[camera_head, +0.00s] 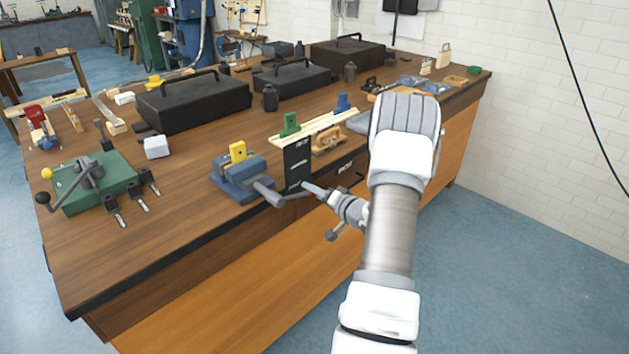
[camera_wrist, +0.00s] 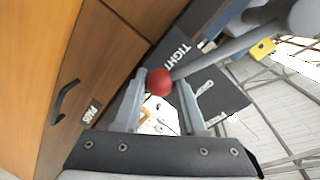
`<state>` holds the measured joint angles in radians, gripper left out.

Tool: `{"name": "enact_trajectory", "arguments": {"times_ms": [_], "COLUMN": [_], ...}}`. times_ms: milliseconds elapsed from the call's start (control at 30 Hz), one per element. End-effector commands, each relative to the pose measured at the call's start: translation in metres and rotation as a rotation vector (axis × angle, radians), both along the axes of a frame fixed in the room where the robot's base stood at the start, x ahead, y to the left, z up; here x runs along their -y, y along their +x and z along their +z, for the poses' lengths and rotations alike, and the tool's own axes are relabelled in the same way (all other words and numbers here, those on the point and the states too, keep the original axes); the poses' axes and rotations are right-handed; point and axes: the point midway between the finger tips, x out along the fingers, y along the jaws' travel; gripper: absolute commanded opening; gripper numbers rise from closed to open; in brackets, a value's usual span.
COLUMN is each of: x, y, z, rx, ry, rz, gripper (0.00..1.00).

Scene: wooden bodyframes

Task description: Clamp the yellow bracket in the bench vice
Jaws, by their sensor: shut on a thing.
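The yellow bracket (camera_head: 238,151) stands upright in the blue bench vice (camera_head: 236,180), between its jaws; I cannot tell how firmly it is pressed. It also shows at the upper right of the wrist view (camera_wrist: 262,49). The vice's grey handle (camera_head: 266,191) reaches out over the bench's front edge. My gripper (camera_head: 314,191) is at the outer end of this handle. In the wrist view my gripper (camera_wrist: 160,92) is shut on the handle's red ball knob (camera_wrist: 159,82), which sits between the fingertips.
A black plate (camera_head: 298,165) stands right of the vice; one reading TIGHT shows in the wrist view (camera_wrist: 196,66). Green (camera_head: 290,124) and blue (camera_head: 342,102) brackets stand on a wooden rack behind. A green-based device (camera_head: 95,184) is at left. Black toolboxes (camera_head: 193,102) stand farther back.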

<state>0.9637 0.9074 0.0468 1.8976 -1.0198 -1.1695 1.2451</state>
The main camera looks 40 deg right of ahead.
Motion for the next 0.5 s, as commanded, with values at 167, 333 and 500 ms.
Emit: {"name": "enact_trajectory", "arguments": {"times_ms": [167, 333, 500], "x": [-0.0040, -0.0055, -0.0061], "y": [-0.0017, -0.0017, -0.0017], "z": [-0.0094, -0.0128, -0.0134], "rx": [-0.010, -0.013, -0.013], "ry": [0.057, 0.080, 0.084], "rz": [0.003, 0.005, 0.005], "gripper": [0.00, 0.00, 0.00]}}
